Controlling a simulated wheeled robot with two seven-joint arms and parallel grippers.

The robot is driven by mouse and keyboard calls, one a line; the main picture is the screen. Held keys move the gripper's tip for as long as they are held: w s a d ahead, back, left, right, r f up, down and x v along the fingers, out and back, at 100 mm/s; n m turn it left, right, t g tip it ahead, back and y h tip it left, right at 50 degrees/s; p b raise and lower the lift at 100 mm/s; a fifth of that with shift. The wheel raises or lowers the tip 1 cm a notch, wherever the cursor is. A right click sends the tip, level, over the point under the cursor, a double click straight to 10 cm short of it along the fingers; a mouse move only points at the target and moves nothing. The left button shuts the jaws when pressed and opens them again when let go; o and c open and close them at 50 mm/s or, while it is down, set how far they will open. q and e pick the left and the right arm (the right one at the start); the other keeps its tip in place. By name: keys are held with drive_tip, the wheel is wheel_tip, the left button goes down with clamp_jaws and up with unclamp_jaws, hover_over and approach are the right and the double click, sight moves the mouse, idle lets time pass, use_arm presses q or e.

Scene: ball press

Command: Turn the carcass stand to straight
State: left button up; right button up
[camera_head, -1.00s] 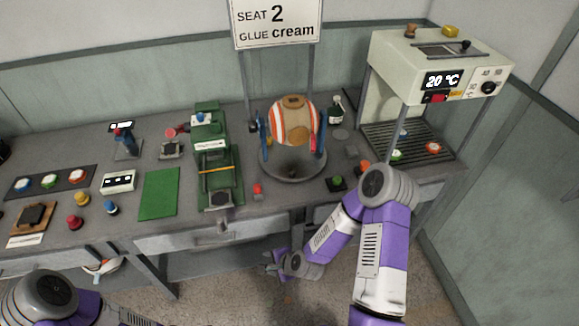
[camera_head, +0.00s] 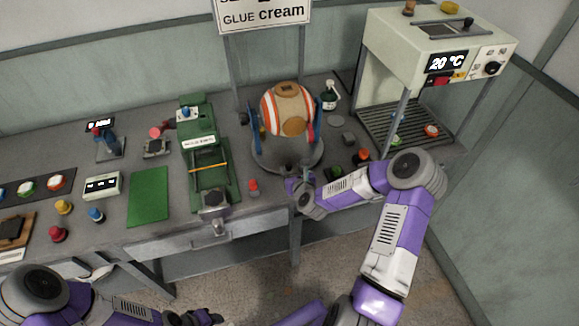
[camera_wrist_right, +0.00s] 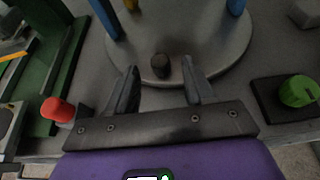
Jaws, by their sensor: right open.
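The carcass stand (camera_head: 265,157) is a round grey turntable with blue uprights, which carry a barrel-shaped carcass (camera_head: 288,102) with orange and cream stripes. In the right wrist view the stand's plate (camera_wrist_right: 228,48) shows a short dark peg (camera_wrist_right: 161,66) at its near rim. My right gripper (camera_wrist_right: 160,72) is open, with one finger on each side of the peg and a gap on both sides. In the head view the right gripper (camera_head: 296,178) is at the stand's front edge. My left gripper (camera_head: 203,317) is low at the bottom edge, off the bench; its jaws are unclear.
A green press (camera_head: 210,160) stands left of the stand, with a red button (camera_head: 253,187) between. A green knob (camera_wrist_right: 297,91) on a dark block is right of the gripper. A white oven-like unit (camera_head: 430,50) with a rack stands at the right.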

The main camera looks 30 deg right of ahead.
sight(289, 165)
drive_tip(key=shift+x, duration=1.75)
drive_tip(key=shift+a, duration=0.1)
clamp_jaws()
